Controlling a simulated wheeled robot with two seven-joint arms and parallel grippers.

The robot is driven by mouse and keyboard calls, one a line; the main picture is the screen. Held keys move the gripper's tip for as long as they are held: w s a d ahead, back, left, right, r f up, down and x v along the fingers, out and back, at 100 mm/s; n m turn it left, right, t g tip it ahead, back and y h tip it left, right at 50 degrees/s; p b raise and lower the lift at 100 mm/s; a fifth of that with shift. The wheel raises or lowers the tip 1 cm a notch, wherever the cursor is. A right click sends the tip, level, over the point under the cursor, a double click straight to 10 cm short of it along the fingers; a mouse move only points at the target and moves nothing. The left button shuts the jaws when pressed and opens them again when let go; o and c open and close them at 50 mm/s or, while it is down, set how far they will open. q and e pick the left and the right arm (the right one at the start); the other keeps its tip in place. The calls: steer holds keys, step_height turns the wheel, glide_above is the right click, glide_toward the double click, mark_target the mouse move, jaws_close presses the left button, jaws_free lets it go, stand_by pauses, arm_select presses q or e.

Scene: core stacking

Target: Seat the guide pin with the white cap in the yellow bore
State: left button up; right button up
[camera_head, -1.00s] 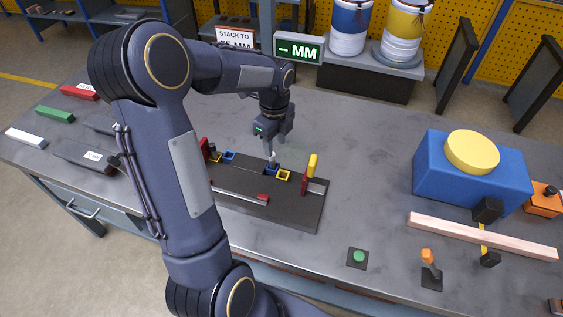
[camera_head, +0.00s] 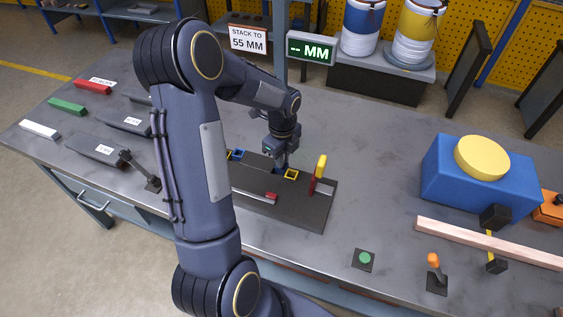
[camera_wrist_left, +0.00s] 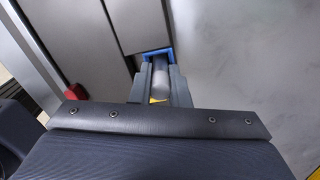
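My left gripper (camera_head: 280,166) is low over the dark fixture plate (camera_head: 310,210), and its fingers point down. In the left wrist view its two fingers (camera_wrist_left: 160,84) flank a pale grey-white pin (camera_wrist_left: 160,75), with little or no gap; I cannot tell if they press on it. The pin's far end is at a blue-rimmed bore (camera_wrist_left: 157,52). The yellow bore (camera_head: 291,174), a square yellow rim, lies just right of the gripper and looks empty. My right gripper is out of view.
A yellow-handled red clamp (camera_head: 319,175) stands right of the yellow bore. A red-tipped bar (camera_head: 258,194) lies along the plate's front. A blue box with a yellow dome (camera_head: 482,157) stands far right. The bench between is mostly clear.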

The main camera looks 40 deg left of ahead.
arm_select(q)
jaws_close()
